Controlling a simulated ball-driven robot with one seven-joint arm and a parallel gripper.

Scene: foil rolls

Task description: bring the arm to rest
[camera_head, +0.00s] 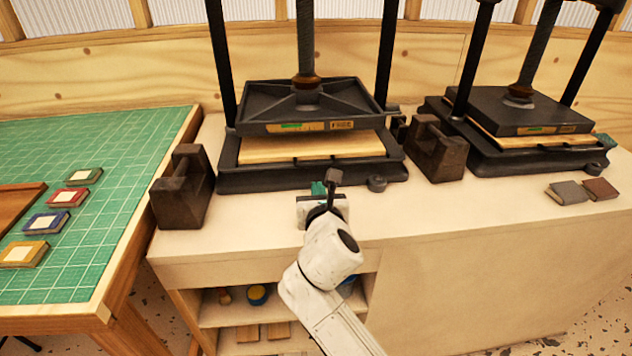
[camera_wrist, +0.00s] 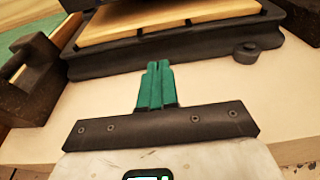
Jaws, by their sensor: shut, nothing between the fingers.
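My gripper (camera_head: 318,188) is in front of the left press, over the front part of the cream bench top (camera_head: 250,225). In the wrist view its green fingers (camera_wrist: 155,85) are together with nothing between them. My white arm reaches up to it from the bottom of the head view. The left press (camera_head: 310,150) stands just beyond the fingertips, with a wooden board (camera_head: 265,150) on its base and its dark plate above. I cannot tell how high the gripper is above the bench.
Dark iron weights (camera_head: 182,190) and (camera_head: 437,150) flank the left press. A second press (camera_head: 520,120) stands at right, with two small books (camera_head: 568,192) before it. A green cutting mat (camera_head: 90,150) at left bears several small framed pieces. Shelves (camera_head: 240,315) are under the bench.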

